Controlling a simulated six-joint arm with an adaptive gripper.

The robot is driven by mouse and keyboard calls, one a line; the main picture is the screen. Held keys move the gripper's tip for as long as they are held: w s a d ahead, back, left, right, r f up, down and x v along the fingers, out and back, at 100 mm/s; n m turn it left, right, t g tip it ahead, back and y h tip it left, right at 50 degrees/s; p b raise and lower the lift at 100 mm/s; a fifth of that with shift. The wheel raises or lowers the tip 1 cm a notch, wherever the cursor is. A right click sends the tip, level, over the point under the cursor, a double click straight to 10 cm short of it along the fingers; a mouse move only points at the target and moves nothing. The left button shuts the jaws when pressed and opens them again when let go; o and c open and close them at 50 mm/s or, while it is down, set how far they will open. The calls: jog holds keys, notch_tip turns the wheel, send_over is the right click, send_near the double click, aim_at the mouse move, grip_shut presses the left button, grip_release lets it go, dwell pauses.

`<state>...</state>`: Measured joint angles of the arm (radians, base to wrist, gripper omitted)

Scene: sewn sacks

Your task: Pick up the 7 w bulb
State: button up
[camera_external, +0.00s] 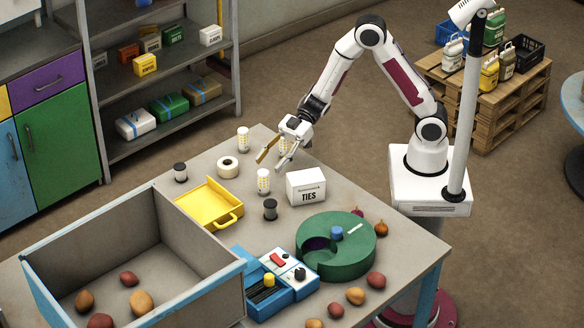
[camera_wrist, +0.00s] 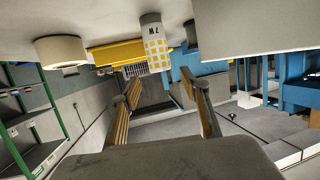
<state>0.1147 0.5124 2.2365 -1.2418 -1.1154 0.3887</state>
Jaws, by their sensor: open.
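The 7 W bulb (camera_wrist: 156,45) is a white cylinder with a yellow grid pattern, seen upside down in the wrist view with its label readable. In the external view it appears to be the bulb (camera_external: 263,182) between the tape roll and the TIES box; its label is too small to read there. My gripper (camera_external: 271,164) is open and empty, just behind and above this bulb. In the wrist view its fingers (camera_wrist: 162,86) are spread, with the bulb beyond them.
The white TIES box (camera_external: 306,190) stands close right of the bulb, the tape roll (camera_external: 228,167) left. Dark spools (camera_external: 270,210), a yellow tray (camera_external: 210,205), a green round holder (camera_external: 345,255) and a large grey bin (camera_external: 215,290) crowd the front.

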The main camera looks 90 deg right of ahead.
aim_at(265, 171)
jog(key=shift+f+x, duration=0.2)
jog(key=shift+x, duration=0.7)
jog(key=shift+f+x, duration=0.2)
jog(key=shift+x, duration=0.7)
jog(key=shift+w+a+f, duration=0.2)
jog(key=shift+w+a, duration=0.1)
jog(key=shift+a, duration=0.25)
jog(key=c, duration=1.2)
